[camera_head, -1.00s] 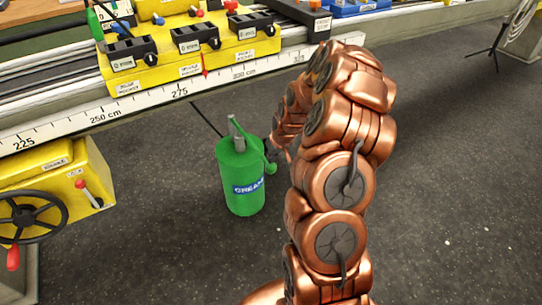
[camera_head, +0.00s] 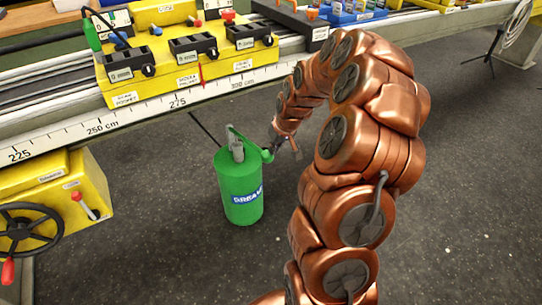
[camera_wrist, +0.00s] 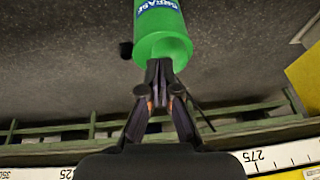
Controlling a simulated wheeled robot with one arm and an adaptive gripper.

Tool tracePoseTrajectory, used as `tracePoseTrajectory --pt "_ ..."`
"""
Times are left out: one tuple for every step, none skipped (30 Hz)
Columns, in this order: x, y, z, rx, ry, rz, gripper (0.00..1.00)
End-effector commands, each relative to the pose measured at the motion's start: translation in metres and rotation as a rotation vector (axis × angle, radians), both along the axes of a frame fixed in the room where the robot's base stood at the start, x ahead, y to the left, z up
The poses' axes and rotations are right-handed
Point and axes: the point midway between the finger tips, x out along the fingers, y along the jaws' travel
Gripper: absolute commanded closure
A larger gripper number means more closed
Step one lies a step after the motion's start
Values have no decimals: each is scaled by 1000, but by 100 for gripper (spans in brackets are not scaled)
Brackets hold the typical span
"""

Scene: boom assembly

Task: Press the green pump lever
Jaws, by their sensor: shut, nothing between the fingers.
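The green grease pump (camera_head: 240,192) stands upright on the floor in the head view, with a "GREASE" label. Its green lever (camera_head: 250,143) runs from the grey top fitting down to the right and ends in a round green knob (camera_head: 267,156). My gripper (camera_head: 289,148) is just right of the knob; I cannot tell whether they touch. In the wrist view my gripper (camera_wrist: 160,66) is shut and empty, its tips overlapping the edge of the green pump body (camera_wrist: 163,33).
A long bench with a scale rail (camera_head: 150,112) runs behind the pump. A yellow block with black counters (camera_head: 190,65) sits on it. A yellow box with a handwheel (camera_head: 27,228) stands at the left.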

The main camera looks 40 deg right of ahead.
Motion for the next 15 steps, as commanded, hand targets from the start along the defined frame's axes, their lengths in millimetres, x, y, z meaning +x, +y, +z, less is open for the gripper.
tracePoseTrajectory --pt "-2 -1 8 -2 -5 -1 100" --pt "-4 -1 11 -2 -5 -1 100" --pt "-5 -1 16 -1 -3 -1 100" --pt "-7 -1 18 -1 -2 -1 100" --pt "-8 -1 21 -1 -2 -1 100" --pt "-9 -1 23 0 -1 0 100" --pt "-10 -1 25 -1 -1 0 100" --pt "-11 -1 27 -1 -2 -1 100" --pt "-11 -1 29 -1 -2 -1 100" --pt "-12 -1 30 -1 -2 -1 100" --pt "-12 -1 31 -1 -2 -1 100" --pt "-12 -1 32 -1 -3 -1 100" --pt "-12 -1 32 -1 -3 -1 100" --pt "-13 -1 33 -1 -3 -1 100" --pt "-13 -1 33 -1 -3 -1 100"
